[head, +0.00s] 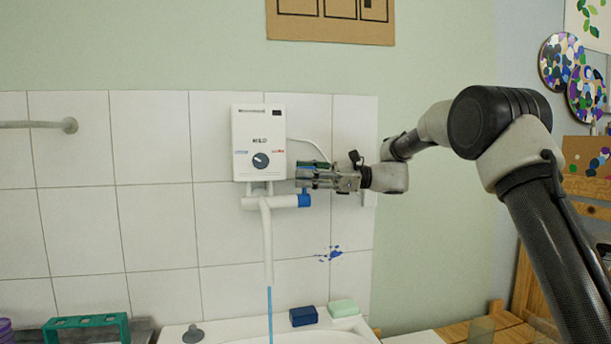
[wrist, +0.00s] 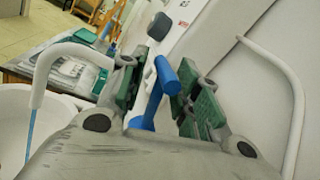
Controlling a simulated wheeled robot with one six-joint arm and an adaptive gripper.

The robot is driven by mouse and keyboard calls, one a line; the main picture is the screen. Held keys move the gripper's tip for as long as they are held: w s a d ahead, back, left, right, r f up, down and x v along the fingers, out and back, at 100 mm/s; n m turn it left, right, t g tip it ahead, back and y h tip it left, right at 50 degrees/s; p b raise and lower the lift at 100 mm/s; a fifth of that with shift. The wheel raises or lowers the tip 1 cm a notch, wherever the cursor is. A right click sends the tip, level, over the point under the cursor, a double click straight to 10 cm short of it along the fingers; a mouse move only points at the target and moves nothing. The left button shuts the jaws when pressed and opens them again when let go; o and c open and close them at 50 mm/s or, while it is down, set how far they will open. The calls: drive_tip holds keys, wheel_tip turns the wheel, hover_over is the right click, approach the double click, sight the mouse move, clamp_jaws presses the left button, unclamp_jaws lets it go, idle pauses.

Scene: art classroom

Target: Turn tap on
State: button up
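The tap is a white pipe (head: 266,235) under a white wall heater (head: 262,142), with a blue handle (head: 304,199) at its right end. A thin blue stream (head: 270,312) runs down from the spout. It also shows in the wrist view (wrist: 30,135). My gripper (head: 305,174) is at the handle, just right of the heater. In the wrist view, the blue handle (wrist: 165,76) stands between the green finger pads of my gripper (wrist: 160,98). The fingers are apart, with gaps visible beside the handle. Contact with a pad is not clear.
A white sink (head: 235,330) lies below, with a dark blue block (head: 303,316) and a green block (head: 343,308) on its rim. A white cable (head: 312,146) runs from the heater's right side. A green rack (head: 88,324) stands at lower left.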

drive_tip(key=w+d, duration=0.1)
drive_tip(key=d, duration=1.1)
drive_tip(key=shift+f, duration=0.4)
